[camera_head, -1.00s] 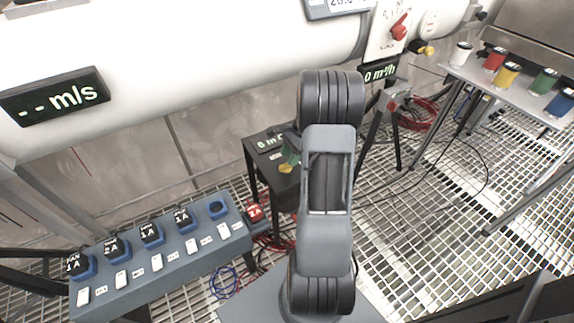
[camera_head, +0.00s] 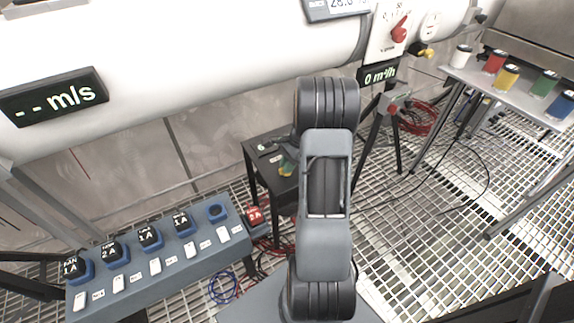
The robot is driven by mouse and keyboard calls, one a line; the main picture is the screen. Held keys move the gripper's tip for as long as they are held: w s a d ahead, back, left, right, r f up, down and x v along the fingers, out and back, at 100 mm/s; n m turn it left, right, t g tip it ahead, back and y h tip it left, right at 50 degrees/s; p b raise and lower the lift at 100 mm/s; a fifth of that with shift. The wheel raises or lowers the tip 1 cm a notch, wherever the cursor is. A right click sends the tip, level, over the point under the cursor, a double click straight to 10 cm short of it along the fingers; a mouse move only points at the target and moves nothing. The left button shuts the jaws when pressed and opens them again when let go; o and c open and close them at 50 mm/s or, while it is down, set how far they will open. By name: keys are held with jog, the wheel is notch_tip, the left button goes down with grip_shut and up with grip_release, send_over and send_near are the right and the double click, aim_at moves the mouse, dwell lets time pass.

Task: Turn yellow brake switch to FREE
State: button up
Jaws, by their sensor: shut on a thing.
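A blue-grey fuse box (camera_head: 165,262) stands at lower left. A white pipe (camera_head: 200,60) crosses the top, with a red switch (camera_head: 399,30) and another yellow part (camera_head: 427,52). Cables lie on the grating.

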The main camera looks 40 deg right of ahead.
grip_shut()
jog(key=n+g+p, duration=0.1)
jog(key=n+p, duration=0.1)
jog(key=shift+r+n+p, duration=0.15)
jog(key=shift+n+p, duration=0.15)
jog(key=shift+n, duration=0.1)
jog(key=n+g+p, duration=0.1)
jog(key=n, duration=0.1)
jog(key=n+g+p, duration=0.1)
jog(key=n+p, duration=0.1)
jog(key=n, duration=0.1)
jog(key=shift+w+n+h, duration=0.15)
jog(key=shift+n+h, duration=0.15)
jog(key=n+p, duration=0.1)
jog(key=n, duration=0.1)
jog(key=n+g+h, duration=0.1)
jog(key=n, duration=0.2)
jog(key=shift+a+g+h+p, duration=0.1)
jog(key=shift+g+h+p, duration=0.2)
jog(key=shift+p, duration=0.1)
jog(key=shift+n+h+p, duration=0.5)
jog(key=shift+n+h, duration=0.3)
jog(key=shift+n, duration=1.5)
